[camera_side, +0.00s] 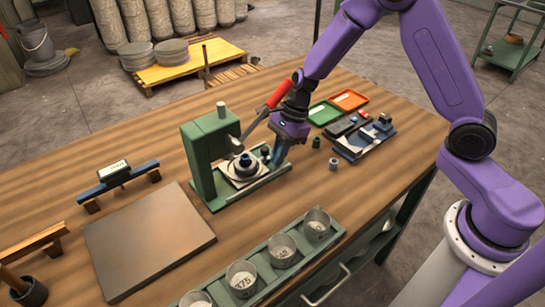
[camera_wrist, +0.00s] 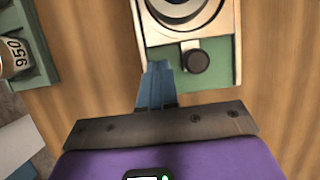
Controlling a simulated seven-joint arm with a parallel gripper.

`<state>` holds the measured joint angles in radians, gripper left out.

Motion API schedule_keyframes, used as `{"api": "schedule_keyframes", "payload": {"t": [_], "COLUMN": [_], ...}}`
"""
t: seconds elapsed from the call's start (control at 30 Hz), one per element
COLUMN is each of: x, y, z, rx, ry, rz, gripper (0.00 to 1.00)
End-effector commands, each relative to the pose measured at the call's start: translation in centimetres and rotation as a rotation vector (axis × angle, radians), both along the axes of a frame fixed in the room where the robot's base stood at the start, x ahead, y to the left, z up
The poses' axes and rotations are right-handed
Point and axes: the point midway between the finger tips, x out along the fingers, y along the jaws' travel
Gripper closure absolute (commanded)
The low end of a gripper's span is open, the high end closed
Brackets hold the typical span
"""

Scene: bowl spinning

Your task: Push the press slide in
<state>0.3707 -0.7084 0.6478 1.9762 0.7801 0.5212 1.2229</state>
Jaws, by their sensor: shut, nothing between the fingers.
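The green press (camera_side: 203,160) stands on the wooden bench with its red-handled lever (camera_side: 279,94) raised to the right. Its slide, a pale plate (camera_side: 232,184) carrying a round die with a blue centre (camera_side: 246,160), sits on the green base under the press head. The plate also shows at the top of the wrist view (camera_wrist: 222,22). My gripper (camera_side: 277,166) is shut and empty, pointing down at the right end of the base. In the wrist view the blue fingertips (camera_wrist: 158,66) are beside a black knob (camera_wrist: 195,61), just short of the plate. Whether they touch it is unclear.
Several labelled cups (camera_side: 242,278) stand in a green rack along the bench front. Small parts (camera_side: 332,163) and a dark fixture (camera_side: 365,140) lie right of my gripper, with green (camera_side: 323,113) and orange (camera_side: 350,99) trays behind. A flat board (camera_side: 150,238) lies left.

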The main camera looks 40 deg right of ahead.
Motion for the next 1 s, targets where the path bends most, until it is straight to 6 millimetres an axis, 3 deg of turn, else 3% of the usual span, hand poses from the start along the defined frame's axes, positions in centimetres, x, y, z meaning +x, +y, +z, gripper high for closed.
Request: {"api": "schedule_keyframes", "payload": {"t": [0.1, 0.4, 0.6, 0.77, 1.0], "x": [0.1, 0.2, 0.1, 0.5, 3.7], "y": [-2.1, -4.1, -5.0, -5.7, -9.2], "z": [0.6, 6.1, 8.5, 9.2, 9.0], "rx": [0.003, 0.003, 0.002, 0.001, 0.001], "ry": [-0.005, -0.007, -0.005, -0.003, -0.001], "rz": [-0.003, -0.002, 0.000, -0.003, -0.004], "gripper": [1.00, 1.00, 1.00, 1.00, 1.00]}}
